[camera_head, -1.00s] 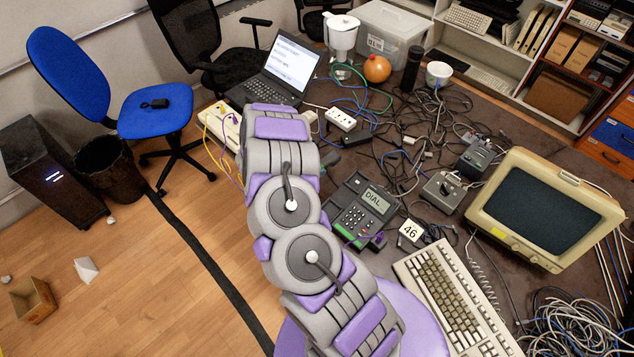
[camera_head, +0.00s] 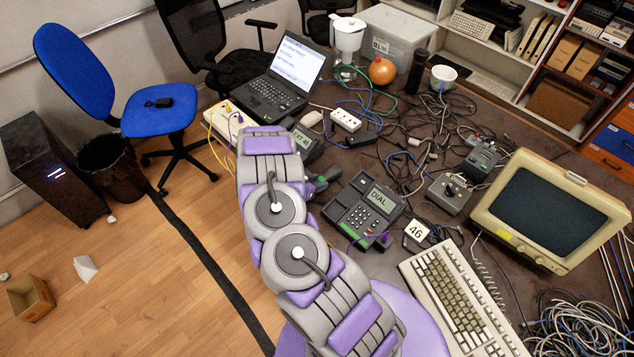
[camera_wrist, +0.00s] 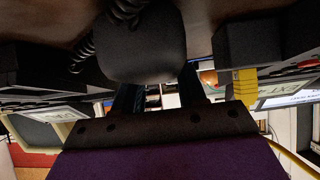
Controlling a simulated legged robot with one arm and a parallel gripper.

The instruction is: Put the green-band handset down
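In the wrist view, a dark rounded handset end (camera_wrist: 145,45) lies between the two dark fingers of my gripper (camera_wrist: 158,95), which look shut on it. A coiled cord hangs beside it. In the head view, my arm hides the gripper; a dark piece with green (camera_head: 320,182), likely the handset, shows just right of the arm, over the desk. I cannot tell if it touches anything. A desk phone reading DIAL (camera_head: 363,212) with a green strip stands to its right. A second phone reading EXT 46 (camera_head: 302,142) stands behind, partly covered by my arm.
A laptop (camera_head: 282,85), power strip (camera_head: 346,119) and tangled cables (camera_head: 420,140) crowd the back. A blue chair (camera_head: 158,118) stands at left.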

